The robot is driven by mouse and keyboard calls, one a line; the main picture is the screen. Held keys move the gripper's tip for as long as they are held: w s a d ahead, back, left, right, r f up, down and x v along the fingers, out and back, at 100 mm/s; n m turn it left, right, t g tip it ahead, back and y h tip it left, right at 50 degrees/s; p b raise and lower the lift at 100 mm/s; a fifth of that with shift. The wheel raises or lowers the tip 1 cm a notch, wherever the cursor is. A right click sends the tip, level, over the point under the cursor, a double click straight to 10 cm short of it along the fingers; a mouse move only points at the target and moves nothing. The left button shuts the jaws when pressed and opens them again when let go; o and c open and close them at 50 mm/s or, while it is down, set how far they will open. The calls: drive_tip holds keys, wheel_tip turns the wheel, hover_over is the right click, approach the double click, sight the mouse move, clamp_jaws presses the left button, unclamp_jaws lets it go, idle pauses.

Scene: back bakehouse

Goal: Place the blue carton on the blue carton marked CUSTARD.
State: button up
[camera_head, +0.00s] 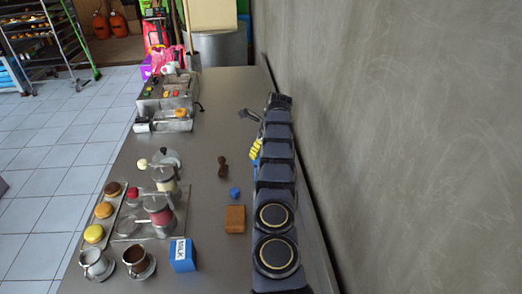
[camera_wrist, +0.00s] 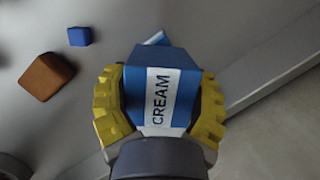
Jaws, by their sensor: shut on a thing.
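My gripper (camera_wrist: 160,108) is shut on a blue carton (camera_wrist: 182,85) with a white band reading CREAM in the wrist view. Its yellow fingers press the carton from both sides. In the head view my gripper (camera_head: 256,150) is over the right side of the counter, near the wall, with a little blue showing beside it. A blue piece (camera_wrist: 155,39) shows past the held carton in the wrist view; I cannot tell whether it is another carton. No label reading CUSTARD is legible. Another blue carton (camera_head: 184,262), marked MILK, stands at the counter's front.
A small blue cube (camera_head: 234,193), a brown block (camera_head: 235,219) and a dark brown object (camera_head: 222,167) are left of my arm. Cups, jars and round pastries crowd the left side, with a metal machine (camera_head: 168,100) behind. The counter's back middle is clear; a wall (camera_head: 400,130) bounds the right.

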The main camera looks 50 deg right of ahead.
drive_tip(key=shift+f, duration=0.15)
drive_tip(key=o, duration=1.2)
